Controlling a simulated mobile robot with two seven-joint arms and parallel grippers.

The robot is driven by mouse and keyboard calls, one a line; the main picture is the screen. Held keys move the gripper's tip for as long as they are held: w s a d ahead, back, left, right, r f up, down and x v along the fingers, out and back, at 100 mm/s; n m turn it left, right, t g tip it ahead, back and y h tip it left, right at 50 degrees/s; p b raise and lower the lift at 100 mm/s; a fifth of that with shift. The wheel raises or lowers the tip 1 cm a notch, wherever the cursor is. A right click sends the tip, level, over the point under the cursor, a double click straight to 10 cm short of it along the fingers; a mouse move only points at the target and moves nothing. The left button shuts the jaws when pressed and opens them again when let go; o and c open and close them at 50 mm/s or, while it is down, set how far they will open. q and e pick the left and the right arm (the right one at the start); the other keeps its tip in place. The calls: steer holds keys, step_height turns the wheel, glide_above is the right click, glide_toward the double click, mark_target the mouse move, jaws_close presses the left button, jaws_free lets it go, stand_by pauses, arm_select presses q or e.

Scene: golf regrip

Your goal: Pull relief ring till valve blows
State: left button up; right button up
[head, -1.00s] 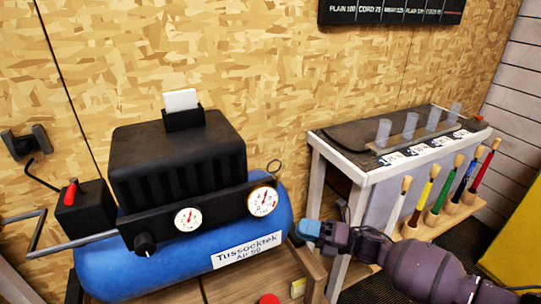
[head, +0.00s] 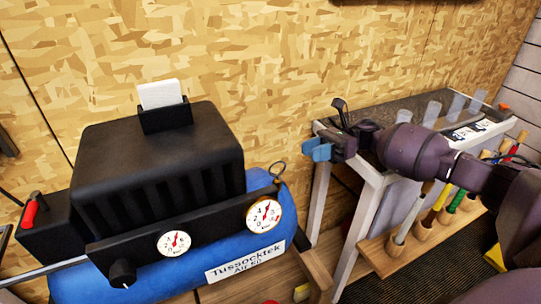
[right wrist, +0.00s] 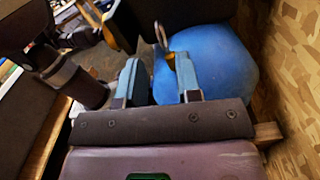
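The blue air compressor tank (head: 215,270) stands at the left, labelled Tussocktek Air 60. The relief ring (head: 278,169) stands up at the tank's right end, just behind the right gauge (head: 264,215). My right gripper (head: 318,150) has blue fingers and hangs to the right of the ring, apart from it. In the right wrist view, the fingers (right wrist: 158,80) are spread with an empty gap. The ring (right wrist: 160,36) shows beyond the fingertips there, above a brass-coloured fitting (right wrist: 171,60) partly hidden by the right-hand finger. My left gripper is not in view.
A second gauge (head: 174,243) and a black knob (head: 123,273) sit on the front panel. A red-handled switch (head: 30,213) is at the far left.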

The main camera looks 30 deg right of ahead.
mark_target(276, 163)
steer(key=a+p, duration=0.1)
steer(key=a, duration=0.8)
steer(key=shift+r, duration=0.15)
steer(key=shift+w+a, duration=0.1)
steer(key=shift+a, duration=0.7)
